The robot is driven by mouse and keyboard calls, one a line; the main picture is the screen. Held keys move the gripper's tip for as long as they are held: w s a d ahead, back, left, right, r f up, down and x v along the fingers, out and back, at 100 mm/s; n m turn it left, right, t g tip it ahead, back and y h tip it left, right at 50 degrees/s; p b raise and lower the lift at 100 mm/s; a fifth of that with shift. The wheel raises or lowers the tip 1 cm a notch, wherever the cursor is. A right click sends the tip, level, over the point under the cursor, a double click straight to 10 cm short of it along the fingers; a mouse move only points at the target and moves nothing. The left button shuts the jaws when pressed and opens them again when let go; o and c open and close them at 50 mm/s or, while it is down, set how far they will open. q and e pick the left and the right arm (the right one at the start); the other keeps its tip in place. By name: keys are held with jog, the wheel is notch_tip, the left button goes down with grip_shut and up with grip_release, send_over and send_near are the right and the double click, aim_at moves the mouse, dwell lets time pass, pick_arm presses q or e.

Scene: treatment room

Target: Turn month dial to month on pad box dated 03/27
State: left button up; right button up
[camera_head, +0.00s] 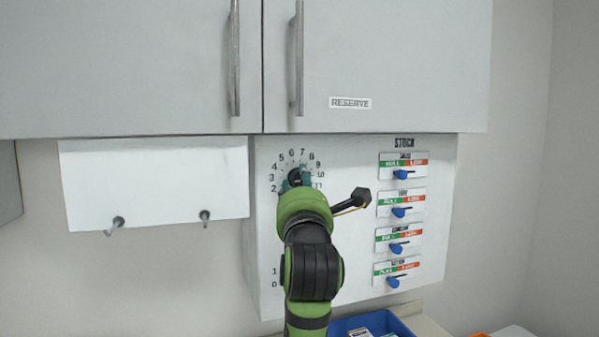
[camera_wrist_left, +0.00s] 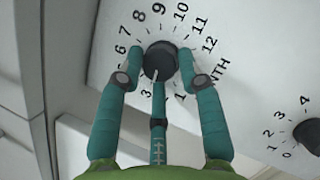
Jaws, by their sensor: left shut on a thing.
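The month dial is a round black knob on the white panel. It shows in the left wrist view (camera_wrist_left: 160,58) and, partly covered, in the head view (camera_head: 294,176). Numbers ring it, with part of the word MONTH at one side. My left gripper (camera_wrist_left: 162,66) is shut on the dial, teal fingers on both sides; in the head view the gripper (camera_head: 297,182) hides the dial's lower part. A pale pointer mark on the knob faces the low numbers near 3; its exact number is unclear. No box with a readable date shows. My right gripper is not in view.
A second black dial (camera_wrist_left: 308,135), numbered from 0, is nearby. Blue stock levers (camera_head: 398,212) line the panel's right side. Grey cabinet doors (camera_head: 400,60) hang above. A blue bin (camera_head: 385,322) with small boxes (camera_head: 360,332) stands below. A white hook board (camera_head: 155,185) is left.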

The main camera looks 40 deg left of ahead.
pick_arm(q)
jog(key=shift+d+r+m+h+p, duration=0.1)
jog(key=shift+r+m+h+p, duration=0.3)
jog(key=shift+m+p, duration=0.55)
jog(key=shift+f, duration=0.1)
jog(key=o, duration=1.1)
jog(key=shift+w+f, duration=0.1)
jog(key=shift+f, duration=0.1)
jog(key=v, duration=0.7)
jog(key=shift+d+f, duration=0.1)
jog(key=shift+d, duration=0.1)
